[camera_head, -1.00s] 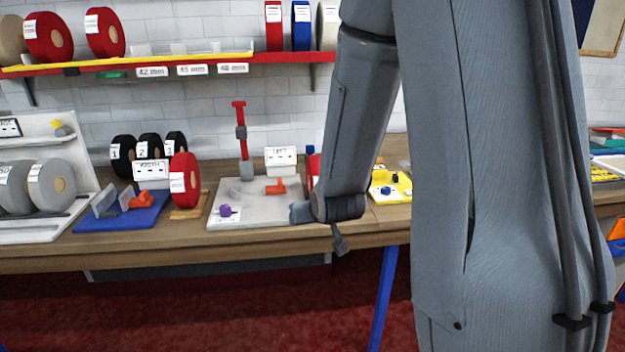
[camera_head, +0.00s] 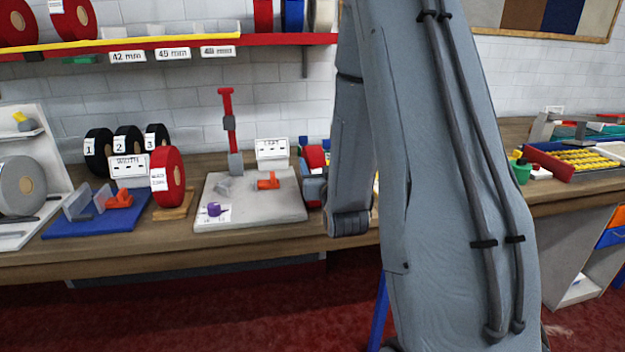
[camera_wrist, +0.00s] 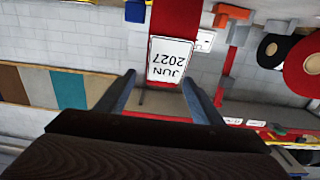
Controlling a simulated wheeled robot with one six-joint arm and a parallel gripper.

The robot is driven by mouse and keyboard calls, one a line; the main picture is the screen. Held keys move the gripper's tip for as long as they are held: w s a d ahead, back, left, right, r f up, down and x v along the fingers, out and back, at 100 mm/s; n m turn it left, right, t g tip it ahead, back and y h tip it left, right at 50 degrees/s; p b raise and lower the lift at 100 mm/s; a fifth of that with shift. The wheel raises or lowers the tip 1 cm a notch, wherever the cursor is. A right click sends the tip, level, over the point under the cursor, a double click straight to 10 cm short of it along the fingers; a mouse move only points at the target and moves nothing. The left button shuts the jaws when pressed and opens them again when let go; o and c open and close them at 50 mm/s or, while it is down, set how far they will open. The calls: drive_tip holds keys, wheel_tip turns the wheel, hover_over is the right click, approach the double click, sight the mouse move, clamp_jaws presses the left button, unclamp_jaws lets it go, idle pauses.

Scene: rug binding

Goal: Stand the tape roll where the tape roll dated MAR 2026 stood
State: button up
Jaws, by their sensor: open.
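In the wrist view, which shows the place upside down, a red tape roll (camera_wrist: 175,32) has a white label reading JUN 2027. It appears between the two fingers of my open gripper (camera_wrist: 159,77), with no visible contact. In the head view a red roll (camera_head: 313,157) shows partly behind my arm, right of the LEFT sign; my fingers are hidden there. Another red roll (camera_head: 168,178) stands upright on a small wooden base beside the WIDTH sign; its label is too small to read surely. Two more labelled red rolls (camera_head: 72,17) are on the shelf at upper left.
A shelf (camera_head: 270,40) runs above. A red bar (camera_head: 549,165) and yellow tray stand at right.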

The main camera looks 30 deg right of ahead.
sight(313, 148)
drive_tip(key=p+x, duration=0.1)
drive_tip(key=x, duration=0.1)
drive_tip(key=p+x, duration=0.1)
drive_tip(key=x, duration=0.1)
drive_tip(key=r+x, duration=0.1)
drive_tip(key=x, duration=0.1)
drive_tip(key=shift+a+p, duration=0.15)
drive_tip(key=shift+p, duration=0.25)
drive_tip(key=shift+w+f, duration=0.1)
drive_tip(key=shift+w, duration=0.4)
clamp_jaws()
